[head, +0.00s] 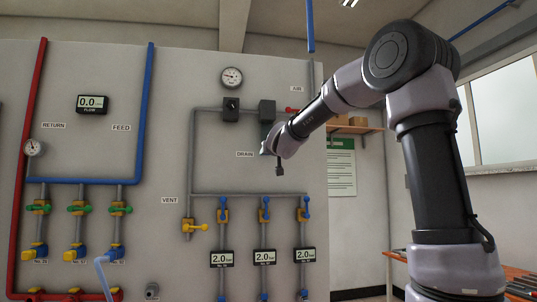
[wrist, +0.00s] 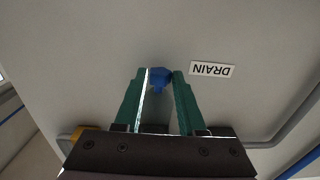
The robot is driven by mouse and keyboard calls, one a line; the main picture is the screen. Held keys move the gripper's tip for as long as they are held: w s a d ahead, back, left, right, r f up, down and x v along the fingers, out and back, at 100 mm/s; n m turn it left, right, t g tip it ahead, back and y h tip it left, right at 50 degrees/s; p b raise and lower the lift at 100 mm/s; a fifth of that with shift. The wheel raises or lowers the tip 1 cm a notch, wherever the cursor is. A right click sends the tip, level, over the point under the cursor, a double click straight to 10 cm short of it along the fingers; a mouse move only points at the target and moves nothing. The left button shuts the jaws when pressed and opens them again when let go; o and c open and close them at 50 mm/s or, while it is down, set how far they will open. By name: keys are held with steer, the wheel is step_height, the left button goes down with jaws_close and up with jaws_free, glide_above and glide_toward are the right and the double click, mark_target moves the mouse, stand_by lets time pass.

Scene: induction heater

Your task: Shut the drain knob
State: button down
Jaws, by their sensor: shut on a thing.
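The drain knob (wrist: 159,79) is a small blue knob on the grey panel, next to the upside-down DRAIN label (wrist: 212,69) in the wrist view. My gripper (wrist: 160,73) has its two green fingers on either side of the knob, shut on it. In the head view, my wrist is up against the panel just right of the DRAIN label (head: 245,154). There the knob and the fingertips are largely hidden by my wrist, so I cannot tell the knob's turned position.
Above my wrist are a pressure gauge (head: 232,77) and a dark box (head: 267,111) on grey piping. Below are a yellow VENT valve (head: 194,227) and several blue-handled valves over digital displays (head: 264,257). A red AIR handle (head: 291,110) is close to my forearm.

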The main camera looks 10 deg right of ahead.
steer(key=shift+a+m+h, duration=0.15)
steer(key=shift+m+h, duration=0.4)
steer(key=shift+h, duration=0.35)
steer(key=shift+a+m+h, duration=0.15)
steer(key=shift+m+h, duration=0.4)
steer(key=shift+h, duration=0.35)
steer(key=shift+a+m+g+h, duration=0.15)
steer(key=shift+m+g+h, duration=0.15)
steer(key=shift+m+h, duration=0.3)
steer(key=shift+w+a+m+g+h, duration=0.25)
steer(key=shift+m+g+h, duration=1.5)
steer(key=shift+h, duration=0.3)
steer(key=shift+w+a+m+g+h, duration=0.2)
steer(key=shift+w+m+g+h, duration=0.05)
steer(key=shift+m+g+h, duration=1.6)
steer(key=shift+w+a+m+g+h, duration=0.25)
steer(key=shift+m+g+h, duration=1.3)
steer(key=shift+h, duration=0.65)
steer(key=shift+r, duration=0.1)
steer(key=c, duration=0.5)
jaws_free()
